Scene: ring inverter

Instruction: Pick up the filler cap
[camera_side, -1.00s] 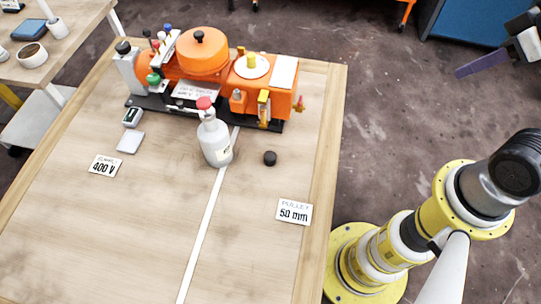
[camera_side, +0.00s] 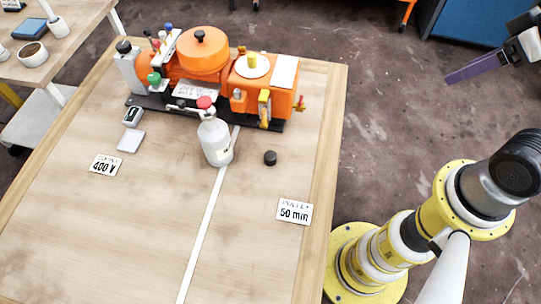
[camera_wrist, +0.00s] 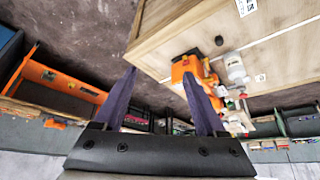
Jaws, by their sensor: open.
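A small black cap (camera_side: 270,158), which I take for the filler cap, lies on the wooden table to the right of a white bottle. It also shows in the wrist view (camera_wrist: 219,40), above and to the right of my fingers. My gripper (camera_wrist: 159,72) is open and empty, with two purple fingers spread apart. In the side view its purple finger (camera_side: 470,70) is at the top right, beyond the table's right edge and well away from the cap.
The white bottle (camera_side: 215,142) with a red top stands close left of the cap. Behind is an orange machine (camera_side: 203,55) on a dark base. Cards reading 400 V (camera_side: 106,165) and 50 mm (camera_side: 294,211) lie on the table (camera_side: 130,240). The table's front is mostly clear.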

